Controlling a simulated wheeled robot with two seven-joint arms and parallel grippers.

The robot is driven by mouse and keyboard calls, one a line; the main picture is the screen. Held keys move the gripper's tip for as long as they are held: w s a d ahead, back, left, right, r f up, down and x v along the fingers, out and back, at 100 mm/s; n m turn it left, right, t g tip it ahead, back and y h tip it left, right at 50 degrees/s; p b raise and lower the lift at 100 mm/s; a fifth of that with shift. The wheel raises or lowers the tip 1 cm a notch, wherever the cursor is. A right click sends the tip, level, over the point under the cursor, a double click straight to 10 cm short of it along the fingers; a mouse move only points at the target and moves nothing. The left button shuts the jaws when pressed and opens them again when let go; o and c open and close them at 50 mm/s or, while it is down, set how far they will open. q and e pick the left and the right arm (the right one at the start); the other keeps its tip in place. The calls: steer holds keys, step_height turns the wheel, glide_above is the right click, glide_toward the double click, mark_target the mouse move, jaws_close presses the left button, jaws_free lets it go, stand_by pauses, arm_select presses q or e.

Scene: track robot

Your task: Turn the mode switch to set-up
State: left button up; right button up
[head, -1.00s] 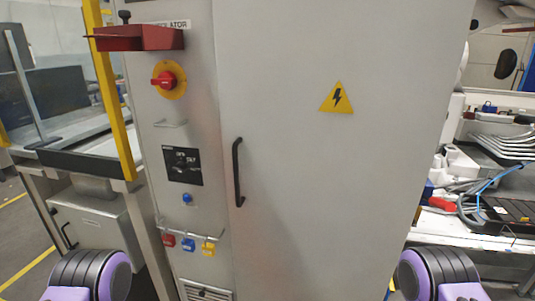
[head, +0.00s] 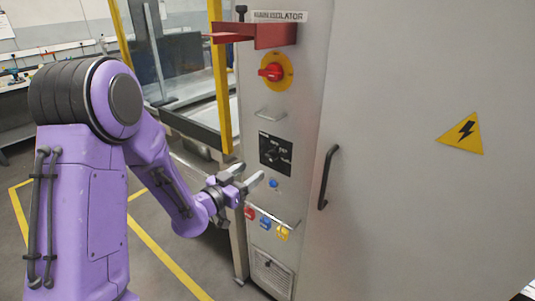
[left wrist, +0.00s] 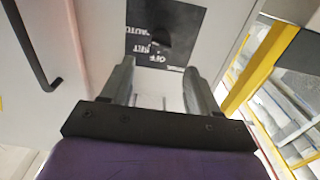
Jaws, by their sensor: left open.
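The mode switch is on a black plate (head: 276,152) with white lettering on the grey cabinet's narrow front. In the left wrist view the plate (left wrist: 165,32) is upside down, with OFF and AUTO among its words; a dark knob shows against it, its pointing direction unclear. My left gripper (head: 253,176) is open and empty, just left of and below the plate in the head view. In the left wrist view its two fingers (left wrist: 160,85) stand apart, with the plate beyond them. My right gripper is in neither view.
A red rotary isolator (head: 272,72) on a yellow disc and a red bracket (head: 255,34) sit above the plate. A blue button (head: 273,183), a rail with coloured padlocks (head: 265,224) and a black door handle (head: 327,178) are near. A yellow post (head: 220,90) stands left.

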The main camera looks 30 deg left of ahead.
mark_target(268, 158)
arm_select(q)
steer(key=w, duration=0.2)
steer(key=w+p, duration=0.1)
steer(key=w, duration=0.2)
steer(key=w+p, duration=0.1)
steer(key=w, duration=0.2)
steer(key=shift+w+d, duration=0.25)
steer(key=shift+w+f, duration=0.15)
steer(key=shift+w, duration=0.25)
steer(key=c, duration=0.9)
steer(key=shift+a, duration=0.1)
steer(key=shift+c, duration=0.3)
